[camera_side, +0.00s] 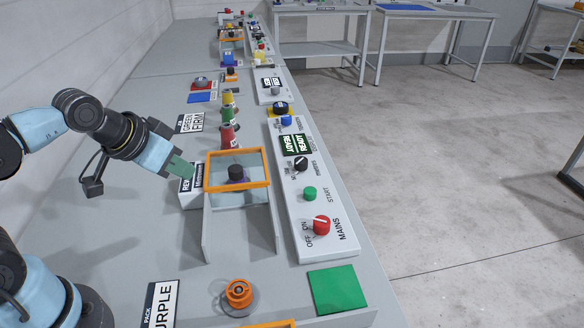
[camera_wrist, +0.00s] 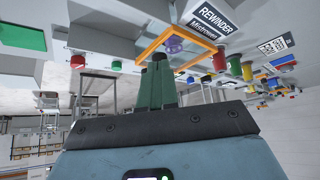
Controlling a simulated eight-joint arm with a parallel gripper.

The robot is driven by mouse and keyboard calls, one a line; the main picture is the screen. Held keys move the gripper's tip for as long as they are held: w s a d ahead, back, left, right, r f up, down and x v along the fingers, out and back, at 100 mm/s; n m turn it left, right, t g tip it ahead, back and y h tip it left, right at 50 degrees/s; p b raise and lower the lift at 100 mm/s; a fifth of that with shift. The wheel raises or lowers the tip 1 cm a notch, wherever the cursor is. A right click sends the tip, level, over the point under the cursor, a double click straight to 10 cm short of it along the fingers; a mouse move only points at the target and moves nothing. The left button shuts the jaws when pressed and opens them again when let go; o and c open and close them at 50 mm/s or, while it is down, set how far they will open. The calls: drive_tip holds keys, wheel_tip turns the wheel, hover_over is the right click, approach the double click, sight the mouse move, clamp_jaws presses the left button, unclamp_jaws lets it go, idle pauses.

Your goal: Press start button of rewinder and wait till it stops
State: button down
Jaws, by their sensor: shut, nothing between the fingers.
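The rewinder is an orange-framed clear box (camera_side: 237,154) with a dark spool (camera_side: 236,173) inside. The wrist view shows its orange frame (camera_wrist: 148,52) upside down, beyond my fingers. The green START button (camera_side: 310,194) is on the pale control panel to the right of the rewinder, between a black knob (camera_side: 301,163) and the red MAINS knob (camera_side: 321,225). A display (camera_side: 295,144) on the panel reads READY. My gripper (camera_side: 186,170) is shut and empty, left of the rewinder near its REWINDER sign (camera_wrist: 213,19). It is apart from the START button, across the box.
Red, green and yellow spools (camera_side: 227,135) stand behind the rewinder. An orange round item (camera_side: 238,292) and a green mat (camera_side: 337,289) are at the front. A blue button (camera_side: 286,120) is farther along the panel. Floor lies right of the bench.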

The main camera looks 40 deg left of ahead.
drive_tip(key=m+t+h, duration=0.1)
drive_tip(key=m+t, duration=0.1)
drive_tip(key=m, duration=0.9)
hover_over(308, 193)
drive_tip(key=shift+r, duration=0.25)
drive_tip(key=shift+f, duration=0.1)
drive_tip(key=shift+f, duration=4.35)
drive_tip(key=shift+f, duration=0.15)
drive_tip(key=shift+f, duration=0.25)
